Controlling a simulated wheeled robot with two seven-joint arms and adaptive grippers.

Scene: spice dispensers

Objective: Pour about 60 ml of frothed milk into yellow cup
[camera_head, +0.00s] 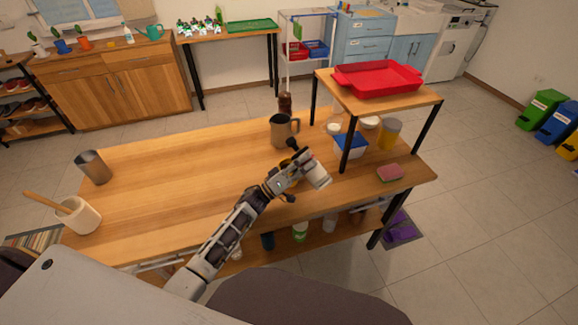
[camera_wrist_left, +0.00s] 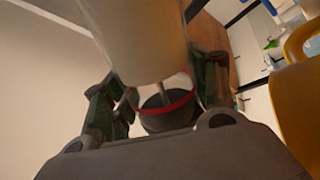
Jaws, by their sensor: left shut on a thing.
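My left gripper (camera_head: 293,170) reaches over the near right part of the wooden table. It is shut on a pale cylindrical container (camera_head: 319,175), which is tilted. In the left wrist view the container (camera_wrist_left: 145,40) fills the space between the fingers, and a dark round thing with a red rim (camera_wrist_left: 167,108) shows beyond it. A yellow thing with a curved opening (camera_wrist_left: 300,95), perhaps the yellow cup, is at the right edge there. In the head view a yellowish container (camera_head: 390,133) stands near the raised shelf. I cannot tell whether these are the same. Milk is not visible. My right gripper is not in view.
A brown handled jug (camera_head: 281,131) and a dark bottle (camera_head: 285,104) stand at the table's back. A raised shelf (camera_head: 424,95) carries a red tray (camera_head: 378,78). A blue-and-white box (camera_head: 350,146) and pink sponge (camera_head: 390,173) are at the right. The table's left middle is clear.

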